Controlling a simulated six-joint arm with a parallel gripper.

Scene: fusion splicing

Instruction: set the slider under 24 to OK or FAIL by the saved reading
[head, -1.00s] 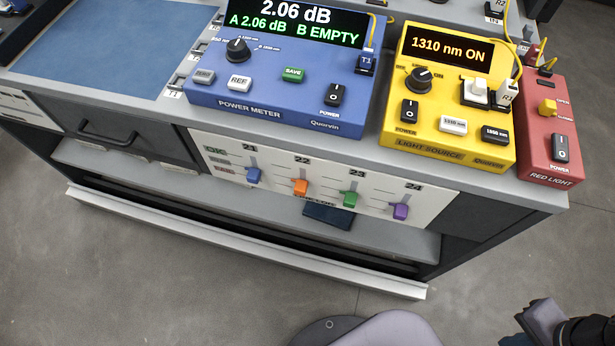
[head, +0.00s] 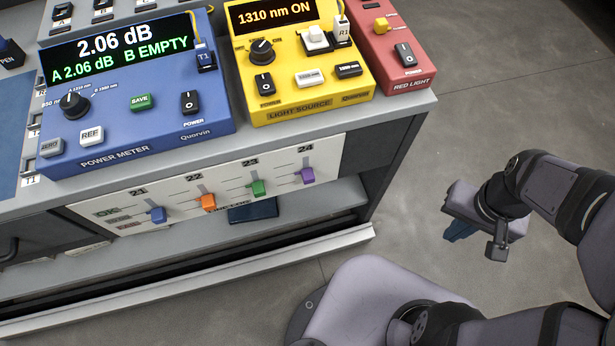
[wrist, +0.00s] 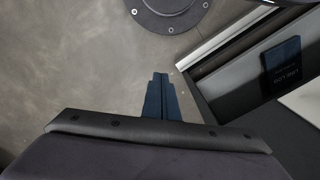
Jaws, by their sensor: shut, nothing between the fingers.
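The purple slider (head: 307,176) under 24 is on the white panel (head: 325,150) at the bench front. It sits at about the same height as the blue slider (head: 157,215), orange slider (head: 208,202) and green slider (head: 258,187). A green OK label (head: 105,211) tops the row labels at the panel's left; I cannot tell which row the purple knob lines up with. The blue power meter (head: 130,125) shows 2.06 dB, with "A 2.06 dB B EMPTY" below. My gripper (head: 458,231) is shut and empty, right of the panel and apart from it. Its fingers (wrist: 160,97) are together in the wrist view.
The yellow light source (head: 290,85) reads 1310 nm ON, beside the red light box (head: 390,55). A dark, flat device (head: 252,212) lies on the shelf below the panel; it also shows in the wrist view (wrist: 283,63). Open floor lies right of the bench.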

